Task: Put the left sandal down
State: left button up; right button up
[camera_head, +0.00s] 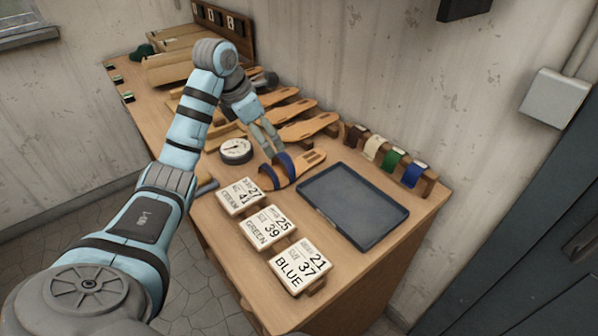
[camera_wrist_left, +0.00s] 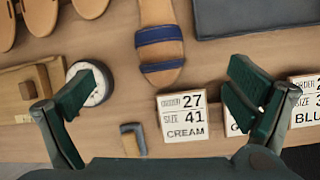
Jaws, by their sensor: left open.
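The sandal (camera_head: 308,161) has a tan sole and two blue straps. It lies flat on the bench, left of the dark tray (camera_head: 322,207). The wrist view shows this sandal (camera_wrist_left: 158,15) ahead of my left gripper (camera_wrist_left: 165,88), whose fingers are wide apart with nothing between them. The tray is empty. My right gripper is in neither view.
Order cards CREAM 41 (camera_head: 240,196), GREEN 39 (camera_head: 264,229) and BLUE 37 (camera_head: 300,267) stand along the front. A round dial (camera_head: 236,150) is left of the sandal. Several bare soles (camera_head: 308,126) lie behind. A rack of strap rolls (camera_head: 389,160) stands behind the tray.

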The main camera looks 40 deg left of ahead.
aim_at(283, 174)
pick_arm(q)
jog(key=x, duration=1.5)
jog(key=shift+s+a, duration=0.1)
jog(key=shift+s, duration=0.05)
jog(key=c, duration=1.7)
jog(key=shift+o, duration=0.2)
notch_tip(283, 174, up, 20)
jog(key=p, duration=0.1)
jog(key=shift+p, duration=0.3)
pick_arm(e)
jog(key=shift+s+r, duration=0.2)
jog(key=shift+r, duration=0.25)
